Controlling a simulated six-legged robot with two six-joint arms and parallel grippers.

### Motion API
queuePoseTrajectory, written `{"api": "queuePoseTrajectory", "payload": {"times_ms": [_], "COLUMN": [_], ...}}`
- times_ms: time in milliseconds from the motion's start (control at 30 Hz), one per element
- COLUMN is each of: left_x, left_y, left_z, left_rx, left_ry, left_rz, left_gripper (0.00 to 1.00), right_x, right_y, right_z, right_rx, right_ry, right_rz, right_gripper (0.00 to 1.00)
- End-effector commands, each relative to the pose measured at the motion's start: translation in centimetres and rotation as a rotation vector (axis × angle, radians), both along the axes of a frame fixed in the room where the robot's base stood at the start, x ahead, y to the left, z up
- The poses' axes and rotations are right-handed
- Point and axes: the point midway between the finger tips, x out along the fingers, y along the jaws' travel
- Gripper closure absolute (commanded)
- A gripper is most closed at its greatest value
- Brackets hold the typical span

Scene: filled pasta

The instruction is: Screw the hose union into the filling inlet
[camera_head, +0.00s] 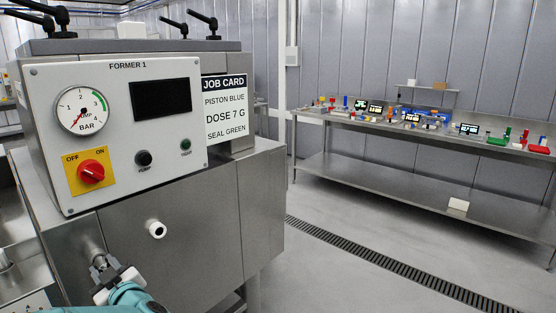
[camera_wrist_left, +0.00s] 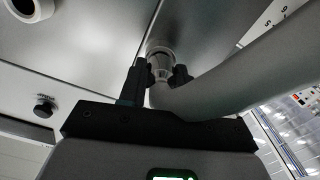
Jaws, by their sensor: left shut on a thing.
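My left gripper (camera_head: 107,274) is at the lower left of the head view, in front of the machine's steel front. In the left wrist view my left gripper (camera_wrist_left: 156,77) is shut on the hose union (camera_wrist_left: 162,66), with a dark finger on either side. A thick grey hose (camera_wrist_left: 225,80) bends from the union toward the upper right. The union's far end meets a round metal collar (camera_wrist_left: 157,45) on the steel face, which looks like the filling inlet. I cannot tell how deep the union sits. My right gripper is in neither view.
The FORMER 1 panel (camera_head: 125,125) carries a gauge (camera_head: 82,110) and a red switch (camera_head: 91,172). A white ringed port (camera_head: 157,229) sticks out right of my gripper. A job card (camera_head: 225,108) hangs beside the panel. A bench (camera_head: 430,195) with small parts stands far right; the floor between is clear.

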Motion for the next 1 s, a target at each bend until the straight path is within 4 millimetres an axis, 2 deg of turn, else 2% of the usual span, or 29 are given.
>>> {"api": "queuePoseTrajectory", "payload": {"times_ms": [33, 300, 433, 733, 833, 1000], "left_x": [0.0, 0.0, 0.0, 0.0, 0.0, 0.0], "left_y": [0.0, 0.1, 0.1, 0.1, 0.1, 0.2], "left_z": [1.0, 0.7, 0.2, 0.1, 0.7, 0.7], "left_rx": [0.054, 0.395, 0.480, 0.496, 0.577, 0.812], "left_ry": [0.072, 0.470, 0.567, 0.586, 0.682, 0.961], "left_rz": [0.000, 0.000, 0.003, 0.003, 0.003, 0.003], "left_gripper": [1.00, 1.00, 1.00, 1.00, 1.00, 1.00], "right_x": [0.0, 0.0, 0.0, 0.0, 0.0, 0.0], "right_y": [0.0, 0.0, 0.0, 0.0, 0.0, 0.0], "right_z": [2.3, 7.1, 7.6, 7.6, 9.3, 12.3], "right_rx": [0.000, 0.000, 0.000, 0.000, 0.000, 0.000], "right_ry": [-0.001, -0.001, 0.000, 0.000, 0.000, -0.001], "right_rz": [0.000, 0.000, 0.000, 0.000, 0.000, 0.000], "right_gripper": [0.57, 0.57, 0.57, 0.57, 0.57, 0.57]}}
